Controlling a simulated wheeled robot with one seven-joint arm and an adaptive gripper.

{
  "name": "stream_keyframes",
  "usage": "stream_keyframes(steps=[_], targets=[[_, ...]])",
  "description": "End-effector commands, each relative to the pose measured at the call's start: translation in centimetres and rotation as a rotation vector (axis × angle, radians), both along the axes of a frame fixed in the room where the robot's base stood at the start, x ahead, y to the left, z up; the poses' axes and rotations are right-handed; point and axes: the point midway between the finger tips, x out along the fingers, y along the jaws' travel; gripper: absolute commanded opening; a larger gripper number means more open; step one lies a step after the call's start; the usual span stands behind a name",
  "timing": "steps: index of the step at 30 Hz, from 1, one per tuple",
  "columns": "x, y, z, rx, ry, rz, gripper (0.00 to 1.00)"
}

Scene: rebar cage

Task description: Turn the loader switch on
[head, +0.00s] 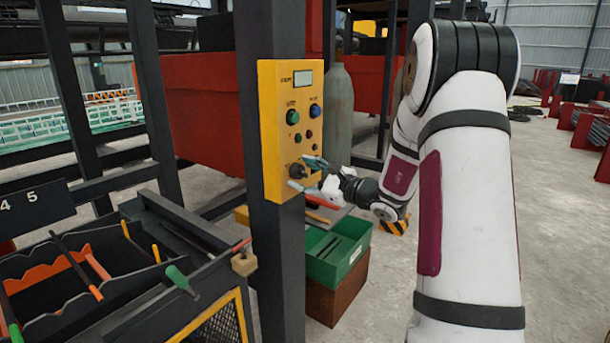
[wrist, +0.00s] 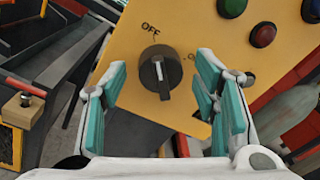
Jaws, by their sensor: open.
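The loader switch (wrist: 160,71) is a black rotary knob low on the yellow control box (head: 269,130). In the wrist view its pale line points down and slightly right, with "OFF" printed above it and a partly hidden label to its right. In the head view the switch (head: 297,170) is at the box's lower part, beside my fingertips. My gripper (head: 306,172) is open in front of the box. In the wrist view, my gripper (wrist: 160,88) has its teal-padded fingers on either side of the knob, with gaps visible; I cannot tell their distance from the panel.
The box is mounted on a dark post (head: 277,260). Green and blue buttons and small red ones sit above the switch. A dark tool rack (head: 110,290) is at the lower left.

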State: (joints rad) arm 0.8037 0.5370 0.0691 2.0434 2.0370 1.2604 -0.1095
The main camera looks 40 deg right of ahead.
Motion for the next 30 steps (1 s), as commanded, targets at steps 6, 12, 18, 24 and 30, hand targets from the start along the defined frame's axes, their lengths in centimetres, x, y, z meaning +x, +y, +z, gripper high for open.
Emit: stream_keyframes(steps=[6, 12, 18, 24, 30], targets=[[-0.03, 0.0, 0.01, 0.0, 0.0, 0.0, 0.28], [-0.03, 0.01, 0.0, 0.0, 0.0, 0.0, 0.07], [-0.06, 0.02, 0.03, 0.021, 0.007, 0.0, 0.07], [-0.1, 0.01, 0.09, 0.1, 0.037, 0.0, 0.07], [-0.13, 0.02, 0.19, 0.247, 0.089, 0.002, 0.07]])
